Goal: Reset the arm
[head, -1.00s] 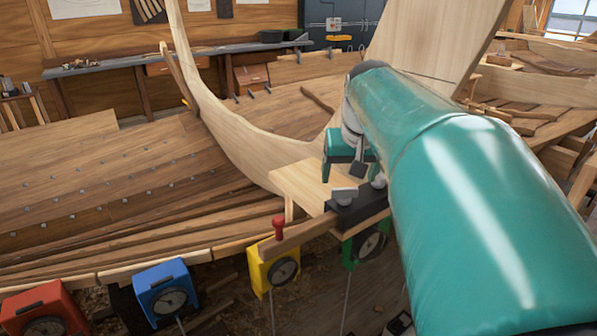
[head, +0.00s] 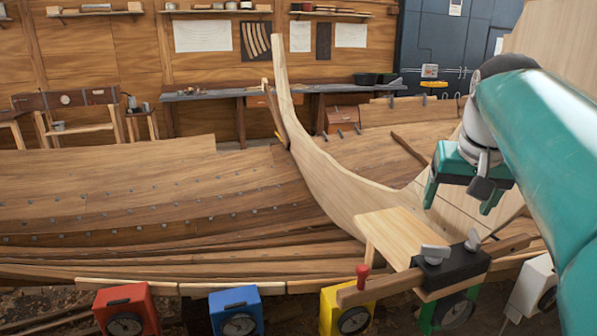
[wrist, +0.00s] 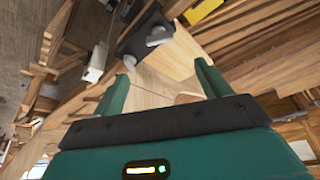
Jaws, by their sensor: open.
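My gripper (head: 458,200) is green and hangs at the end of my arm on the right of the head view. It is above and behind a small pale wooden platform (head: 390,235) at the hull's edge. In the wrist view its two fingers (wrist: 160,90) stand wide apart with nothing between them. Beyond them show the platform (wrist: 172,56) and a black clamp block with grey wing knobs (wrist: 145,35). The gripper is apart from both.
Below the hull's edge hang a red box (head: 126,309), a blue box (head: 236,311), a yellow box (head: 345,305) and a green box (head: 447,312), each with a dial. A curved pale stem (head: 305,150) rises near the middle. A workbench (head: 220,95) stands behind.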

